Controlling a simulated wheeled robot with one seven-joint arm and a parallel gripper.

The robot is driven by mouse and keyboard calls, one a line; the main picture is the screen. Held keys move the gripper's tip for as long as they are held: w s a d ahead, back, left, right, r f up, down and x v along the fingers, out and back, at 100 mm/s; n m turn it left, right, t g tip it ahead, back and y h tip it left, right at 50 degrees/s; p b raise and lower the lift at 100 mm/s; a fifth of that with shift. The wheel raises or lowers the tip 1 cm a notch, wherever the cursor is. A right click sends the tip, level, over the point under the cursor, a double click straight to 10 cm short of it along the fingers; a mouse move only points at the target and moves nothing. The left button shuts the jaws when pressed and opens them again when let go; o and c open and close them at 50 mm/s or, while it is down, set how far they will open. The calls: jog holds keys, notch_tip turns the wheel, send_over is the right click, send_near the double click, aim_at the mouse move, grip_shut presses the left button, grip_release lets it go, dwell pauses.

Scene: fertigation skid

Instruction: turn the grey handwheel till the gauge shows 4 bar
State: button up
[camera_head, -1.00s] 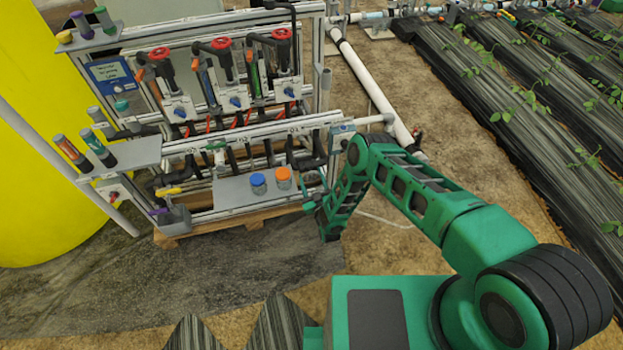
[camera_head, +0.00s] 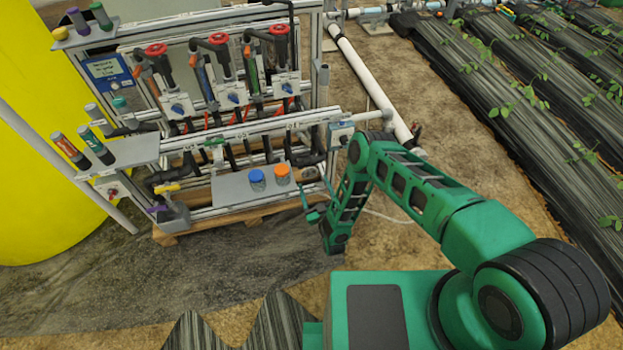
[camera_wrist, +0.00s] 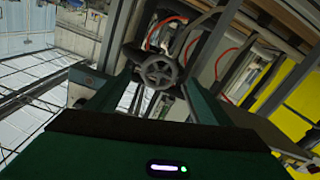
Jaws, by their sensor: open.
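The grey handwheel (camera_wrist: 158,69) shows in the wrist view, a spoked wheel ahead of my gripper (camera_wrist: 160,88). In that picture it lies between the two green fingers, which are apart and hold nothing. I cannot tell whether either finger touches the rim. In the head view my gripper (camera_head: 312,203) is low at the right front end of the skid, and I cannot make out the grey wheel there. I cannot pick out the gauge or read a pressure in either view.
Three red handwheels (camera_head: 279,30) sit along the skid's upper rail. A blue-lidded jar (camera_head: 257,180) and an orange-lidded jar (camera_head: 282,174) stand on the grey lower shelf (camera_head: 230,190), left of my gripper. A white pipe (camera_head: 362,80) runs behind my arm.

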jog(key=shift+v, duration=2.25)
jog(key=shift+s, duration=0.1)
